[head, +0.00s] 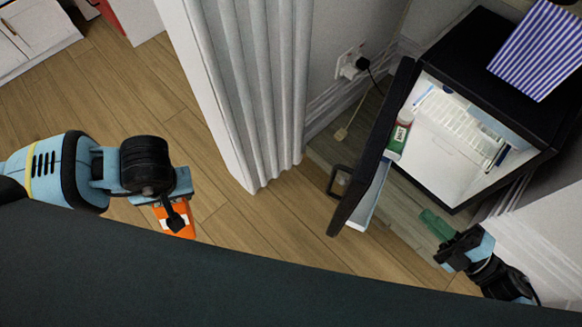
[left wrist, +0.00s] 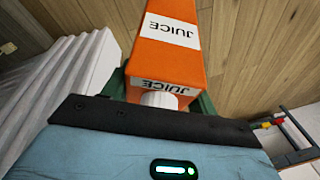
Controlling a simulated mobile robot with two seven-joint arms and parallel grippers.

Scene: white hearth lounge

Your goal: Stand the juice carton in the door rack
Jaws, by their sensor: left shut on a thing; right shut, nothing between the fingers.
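The juice carton is an orange box with white JUICE labels. It hangs low over the floor in the head view (head: 178,222) and fills the middle of the left wrist view (left wrist: 172,60), its white cap towards the camera. My left gripper (head: 174,205) is shut on the carton, with green fingers at its sides. The small black fridge's door (head: 360,150) stands open at the right, well apart from the carton. The door rack (head: 376,190) is a pale strip on its inner side, seen edge-on. My right gripper (head: 437,224) is shut and empty, below the fridge opening.
A green and white container (head: 400,134) stands at the door's inner side. The fridge interior (head: 440,150) holds a white wire rack. A striped box (head: 538,48) sits on top. A white curtain (head: 245,90) hangs between my left gripper and the fridge. A dark surface (head: 200,275) fills the foreground.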

